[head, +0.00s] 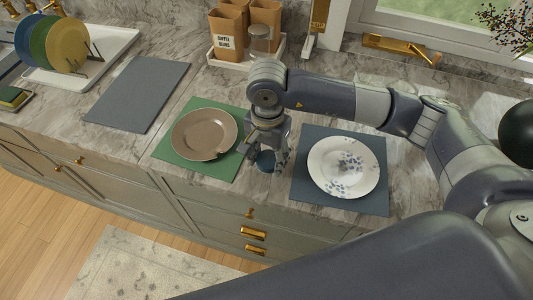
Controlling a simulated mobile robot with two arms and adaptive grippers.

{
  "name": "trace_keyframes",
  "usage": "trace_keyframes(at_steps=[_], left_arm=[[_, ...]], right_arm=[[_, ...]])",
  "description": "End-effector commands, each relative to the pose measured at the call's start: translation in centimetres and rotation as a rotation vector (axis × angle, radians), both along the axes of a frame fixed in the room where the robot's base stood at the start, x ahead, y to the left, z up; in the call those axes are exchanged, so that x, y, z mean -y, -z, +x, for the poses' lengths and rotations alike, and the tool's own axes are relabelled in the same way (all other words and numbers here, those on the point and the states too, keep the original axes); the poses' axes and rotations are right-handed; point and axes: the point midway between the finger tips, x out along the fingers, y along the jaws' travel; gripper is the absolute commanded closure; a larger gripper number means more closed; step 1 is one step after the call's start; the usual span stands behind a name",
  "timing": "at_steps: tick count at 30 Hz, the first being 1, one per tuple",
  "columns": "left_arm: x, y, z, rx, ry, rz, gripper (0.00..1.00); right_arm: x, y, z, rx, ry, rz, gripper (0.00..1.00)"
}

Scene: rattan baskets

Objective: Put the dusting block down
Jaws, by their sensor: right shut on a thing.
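My right gripper (267,150) points down over the marble counter between the green mat and the blue-grey mat. It is shut on a small dark blue thing (266,161), which seems to be the dusting block. The fingers hide part of it. It is low, close to the counter; I cannot tell whether it touches. My left gripper is not in view.
A brown plate (203,135) on a green mat (175,162) lies left of the gripper; a white floral plate (343,167) on a blue-grey mat (376,205) lies right. A bare grey mat (138,93), a dish rack tray (112,48) and canisters (228,48) stand farther off.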

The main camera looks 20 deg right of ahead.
Motion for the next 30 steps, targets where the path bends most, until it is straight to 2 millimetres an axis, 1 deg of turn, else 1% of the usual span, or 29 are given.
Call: trace_keyframes(at_steps=[1,3,8,12,15,18,23,28,29,30], left_arm=[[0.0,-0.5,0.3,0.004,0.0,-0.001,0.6],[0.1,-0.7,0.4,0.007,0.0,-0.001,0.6],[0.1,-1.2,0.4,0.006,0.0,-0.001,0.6],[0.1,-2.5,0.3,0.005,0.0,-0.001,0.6],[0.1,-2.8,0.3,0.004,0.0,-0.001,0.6],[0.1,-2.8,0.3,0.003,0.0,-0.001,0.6],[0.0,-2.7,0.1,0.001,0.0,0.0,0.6],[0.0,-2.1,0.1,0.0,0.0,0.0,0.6],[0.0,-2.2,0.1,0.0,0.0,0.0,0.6],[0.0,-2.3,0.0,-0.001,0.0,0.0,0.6]], right_arm=[[0.1,-0.2,0.6,-0.001,0.002,0.001,0.71],[0.2,0.0,1.2,-0.002,0.0,0.001,0.71],[0.3,0.5,1.7,-0.004,-0.001,0.001,0.71],[0.4,2.2,1.6,-0.006,0.0,-0.001,0.71],[0.3,3.3,1.6,-0.004,0.0,0.0,0.71],[0.3,3.7,1.7,-0.001,-0.001,0.001,0.71],[0.3,3.7,1.7,-0.001,-0.001,0.001,0.71],[0.3,4.2,1.7,-0.001,-0.001,0.001,0.71],[0.3,4.0,1.7,-0.001,-0.001,0.001,0.47],[0.3,4.0,1.7,-0.001,-0.001,0.001,0.38]])
